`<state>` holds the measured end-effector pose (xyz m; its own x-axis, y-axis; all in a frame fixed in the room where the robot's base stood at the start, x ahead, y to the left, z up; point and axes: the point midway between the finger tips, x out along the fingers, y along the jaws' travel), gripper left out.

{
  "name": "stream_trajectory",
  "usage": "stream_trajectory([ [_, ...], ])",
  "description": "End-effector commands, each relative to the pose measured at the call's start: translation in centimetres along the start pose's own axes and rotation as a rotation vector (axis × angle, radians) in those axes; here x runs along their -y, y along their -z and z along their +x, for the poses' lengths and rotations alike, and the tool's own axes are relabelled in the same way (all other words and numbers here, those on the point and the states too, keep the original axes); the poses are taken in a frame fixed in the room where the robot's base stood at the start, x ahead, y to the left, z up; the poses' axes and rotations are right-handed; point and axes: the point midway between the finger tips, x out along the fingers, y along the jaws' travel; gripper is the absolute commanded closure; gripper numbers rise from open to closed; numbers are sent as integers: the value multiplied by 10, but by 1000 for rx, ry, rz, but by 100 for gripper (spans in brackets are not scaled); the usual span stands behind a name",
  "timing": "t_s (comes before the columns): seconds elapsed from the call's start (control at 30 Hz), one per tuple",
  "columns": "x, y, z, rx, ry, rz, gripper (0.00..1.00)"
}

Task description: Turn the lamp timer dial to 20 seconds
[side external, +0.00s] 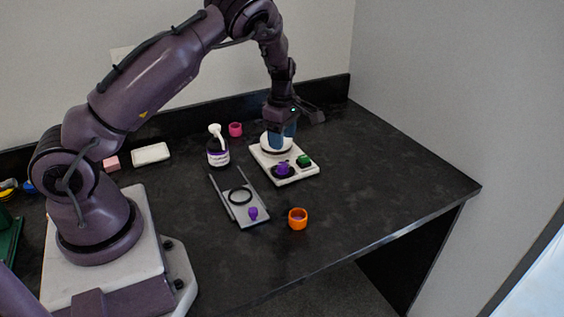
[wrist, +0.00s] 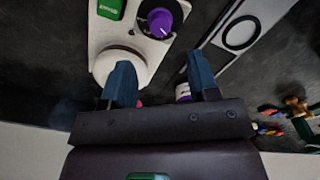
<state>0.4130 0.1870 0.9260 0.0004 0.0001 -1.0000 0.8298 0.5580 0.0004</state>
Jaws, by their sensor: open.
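The lamp timer is a cream base plate (side external: 306,176) with a purple dial (side external: 283,168) on a dark round scale, a green block-shaped button (side external: 304,160) and a round white dome (side external: 272,148). In the wrist view the purple dial (wrist: 160,22) shows a pale pointer mark; the scale's figures are too small to read. The green button (wrist: 110,8) and white dome (wrist: 118,62) are beside it. My gripper (side external: 284,140) is open and empty, pointing down over the dome end, behind the dial. In the wrist view its blue fingers (wrist: 162,74) are apart, one overlapping the dome.
A grey tray (side external: 226,200) with a black ring and purple knob lies left of the timer. An orange cup (side external: 298,218) stands in front. The table's right side is clear.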

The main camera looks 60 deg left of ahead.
Motion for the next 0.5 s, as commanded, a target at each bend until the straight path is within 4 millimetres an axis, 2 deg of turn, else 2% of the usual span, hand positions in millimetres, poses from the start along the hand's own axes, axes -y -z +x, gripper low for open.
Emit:
stream_trajectory([
  [0.03, 1, 1, 13, -3, 6, -2, 45],
  [0.2, 0, 0, 47, -2, 3, 1, 45],
  [0.3, 1, 1, 63, -2, 3, 0, 45],
  [0.5, 0, 0, 80, 0, 1, 3, 45],
])
